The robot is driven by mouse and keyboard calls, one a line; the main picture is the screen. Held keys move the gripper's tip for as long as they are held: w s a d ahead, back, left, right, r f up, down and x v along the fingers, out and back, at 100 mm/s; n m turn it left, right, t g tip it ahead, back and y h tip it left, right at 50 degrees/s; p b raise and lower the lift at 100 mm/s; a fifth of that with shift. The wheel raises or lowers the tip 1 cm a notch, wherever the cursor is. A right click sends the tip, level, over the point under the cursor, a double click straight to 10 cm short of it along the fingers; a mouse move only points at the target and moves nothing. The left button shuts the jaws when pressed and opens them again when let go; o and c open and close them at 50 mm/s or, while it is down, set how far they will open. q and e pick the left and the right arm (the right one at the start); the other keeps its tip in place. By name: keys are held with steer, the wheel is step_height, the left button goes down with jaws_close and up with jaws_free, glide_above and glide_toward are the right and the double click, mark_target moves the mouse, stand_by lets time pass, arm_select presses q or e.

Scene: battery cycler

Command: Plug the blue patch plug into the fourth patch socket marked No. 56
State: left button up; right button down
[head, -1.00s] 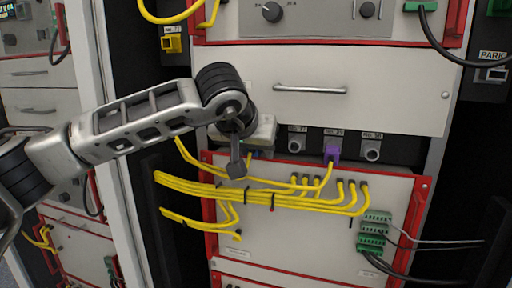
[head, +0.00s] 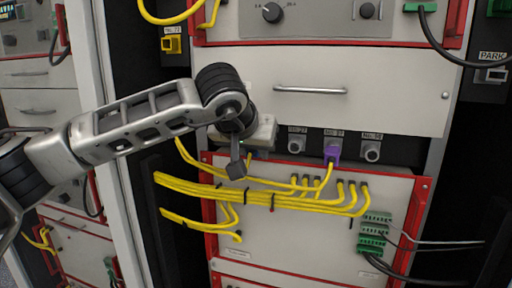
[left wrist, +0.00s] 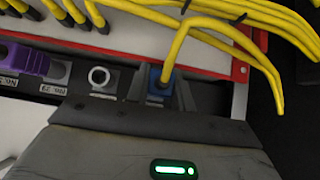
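The blue patch plug (left wrist: 156,79), with a yellow cable rising from it, is at the end of the socket row in the left wrist view. A white label lies just beside it, too small to read. My left gripper (left wrist: 161,92) is at this plug, with dark finger parts on either side; whether they press on it is unclear. In the head view my left arm and gripper body cover this leftmost socket. I cannot tell how deep the plug sits. My right gripper is not in view.
A purple plug (head: 332,153) sits in a socket between two empty sockets (head: 297,144) and (head: 372,151). One empty socket (left wrist: 99,77) is beside the blue plug. Bundled yellow cables (head: 260,196) run just below. A drawer with a handle (head: 310,89) is above.

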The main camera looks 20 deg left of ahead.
arm_select(q)
steer(key=shift+s, duration=0.15)
steer(key=shift+s+a+b, duration=0.15)
steer(key=shift+s+b, duration=1.2)
steer(key=shift+s, duration=1.75)
